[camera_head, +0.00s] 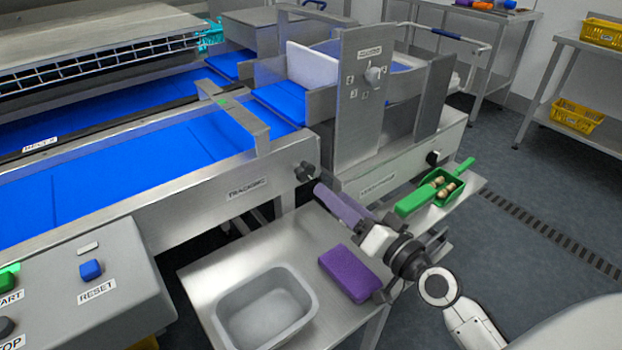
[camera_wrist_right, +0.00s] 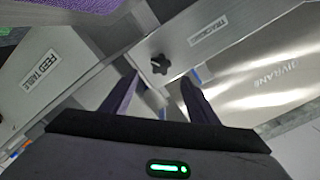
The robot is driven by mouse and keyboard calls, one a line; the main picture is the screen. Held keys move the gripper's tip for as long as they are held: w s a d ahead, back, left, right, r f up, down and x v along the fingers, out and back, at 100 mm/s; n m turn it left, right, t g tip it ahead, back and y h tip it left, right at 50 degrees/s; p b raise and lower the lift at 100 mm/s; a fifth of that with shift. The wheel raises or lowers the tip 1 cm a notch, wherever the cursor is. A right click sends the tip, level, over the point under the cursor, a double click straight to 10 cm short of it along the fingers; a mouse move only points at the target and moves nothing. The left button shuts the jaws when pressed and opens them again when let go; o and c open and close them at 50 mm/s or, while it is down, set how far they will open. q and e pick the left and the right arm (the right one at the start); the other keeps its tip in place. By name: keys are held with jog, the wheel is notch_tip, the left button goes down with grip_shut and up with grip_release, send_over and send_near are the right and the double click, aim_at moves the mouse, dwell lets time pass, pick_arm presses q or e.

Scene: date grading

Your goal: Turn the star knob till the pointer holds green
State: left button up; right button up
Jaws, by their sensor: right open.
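The dark star knob (camera_head: 304,171) sticks out of the end of the conveyor's steel side rail, to the right of the TRACKING label (camera_head: 247,188). It also shows in the right wrist view (camera_wrist_right: 160,64), just beyond and between the fingertips. My right gripper (camera_head: 321,189) has purple fingers and is open. Its fingertips are close to the knob; I cannot tell whether they touch it. A small green mark (camera_head: 224,103) shows on the steel bracket across the blue belt (camera_head: 120,177). I cannot make out a pointer there. My left gripper is not in view.
Below the rail, a steel table (camera_head: 212,272) holds a grey basin (camera_head: 225,312) and a purple block (camera_head: 349,273). A green scoop (camera_head: 415,200) with several brown pieces lies to the right. The control box (camera_head: 125,265) with a RESET button (camera_head: 91,269) stands front left.

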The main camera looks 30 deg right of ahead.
aim_at(308, 174)
jog(key=w, duration=0.3)
jog(key=w+a, duration=0.1)
jog(key=w, duration=0.2)
jog(key=w+p, duration=0.1)
jog(key=w, duration=0.1)
jog(key=shift+w+a, duration=0.15)
jog(key=shift+w, duration=0.25)
jog(key=shift+c, duration=0.4)
jog(key=c, duration=1)
jog(key=shift+o, duration=0.2)
jog(key=m, duration=0.2)
jog(key=shift+m+p, duration=0.4)
jog(key=shift+m, duration=0.6)
jog(key=o, duration=1)
jog(key=shift+o, duration=0.2)
